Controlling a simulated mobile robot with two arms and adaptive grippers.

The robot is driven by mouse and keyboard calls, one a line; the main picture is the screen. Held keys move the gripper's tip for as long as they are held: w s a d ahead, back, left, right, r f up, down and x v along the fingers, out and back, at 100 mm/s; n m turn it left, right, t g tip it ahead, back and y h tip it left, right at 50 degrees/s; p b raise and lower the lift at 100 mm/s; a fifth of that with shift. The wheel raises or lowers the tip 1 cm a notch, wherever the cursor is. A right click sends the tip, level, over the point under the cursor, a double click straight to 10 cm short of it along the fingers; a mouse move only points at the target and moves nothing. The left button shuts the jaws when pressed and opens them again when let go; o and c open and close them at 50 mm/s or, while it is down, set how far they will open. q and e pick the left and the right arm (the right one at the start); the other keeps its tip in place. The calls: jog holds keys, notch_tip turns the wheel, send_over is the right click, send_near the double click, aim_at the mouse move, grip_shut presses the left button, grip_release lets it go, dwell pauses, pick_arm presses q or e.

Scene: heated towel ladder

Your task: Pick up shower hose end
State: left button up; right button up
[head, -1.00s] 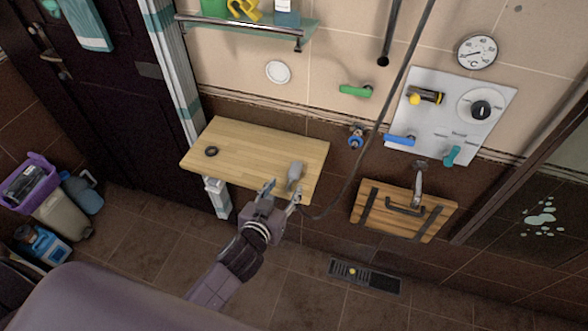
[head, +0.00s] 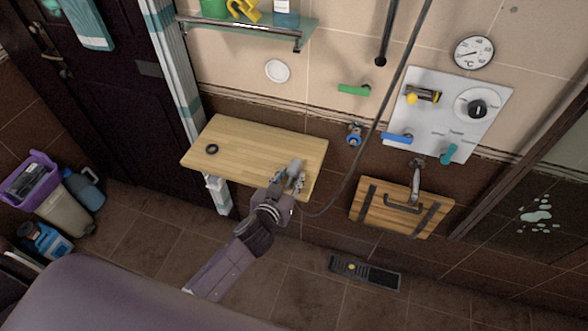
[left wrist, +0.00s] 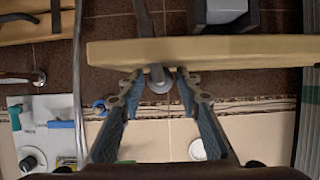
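The grey shower hose end (head: 294,167) lies near the front right of a light wooden shelf (head: 245,150). Its dark hose (head: 368,150) hangs down the wall and curves up to the shelf's front edge. My left gripper (head: 287,180) is at that edge, right at the hose end. In the left wrist view my left gripper (left wrist: 160,78) has its two blue-padded fingers apart. The hose end (left wrist: 159,82) shows between the fingertips, with gaps at its sides. Whether a finger touches it is unclear. My right gripper is out of view.
A black ring (head: 212,149) lies on the shelf's left part. A wooden hatch (head: 402,209) with a handle and a white control panel (head: 450,115) are on the right. A glass shelf (head: 245,30) is above. A floor drain (head: 364,272) lies below.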

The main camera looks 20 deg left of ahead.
pick_arm(q)
jog(key=c, duration=0.7)
jog(key=shift+o, duration=0.2)
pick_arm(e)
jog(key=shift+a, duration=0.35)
pick_arm(q)
jog(key=shift+r, duration=0.1)
